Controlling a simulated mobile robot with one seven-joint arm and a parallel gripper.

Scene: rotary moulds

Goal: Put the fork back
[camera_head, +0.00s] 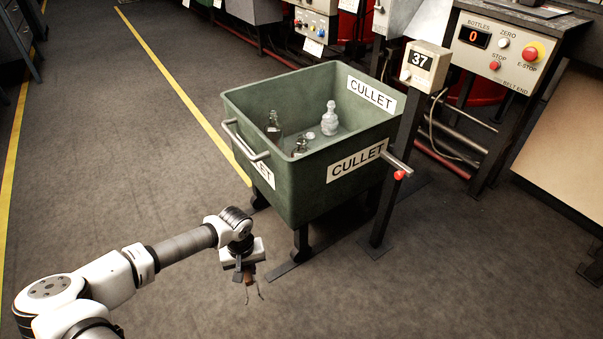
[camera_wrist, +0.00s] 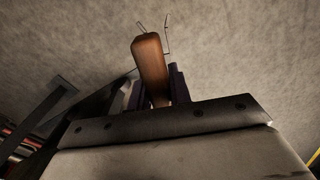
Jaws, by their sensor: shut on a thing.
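My gripper (camera_head: 246,272) is shut on the fork and points down over the open floor, in front of and to the left of the green bin. The fork (camera_head: 260,291) has thin wire prongs, which hang below the fingers in the head view. In the wrist view its brown wooden handle (camera_wrist: 150,62) stands between the dark fingers of my gripper (camera_wrist: 155,88), with the thin wires beyond it. The fingers hide part of the handle. I cannot make out a holder for the fork in either view.
The green CULLET bin (camera_head: 290,195) stands on dark legs and holds several glass bottles. A post with a number 37 box (camera_head: 425,66) and a red-tipped bar (camera_head: 397,172) stands at its right. A control panel (camera_head: 496,52) is at the back right. The floor at left is clear.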

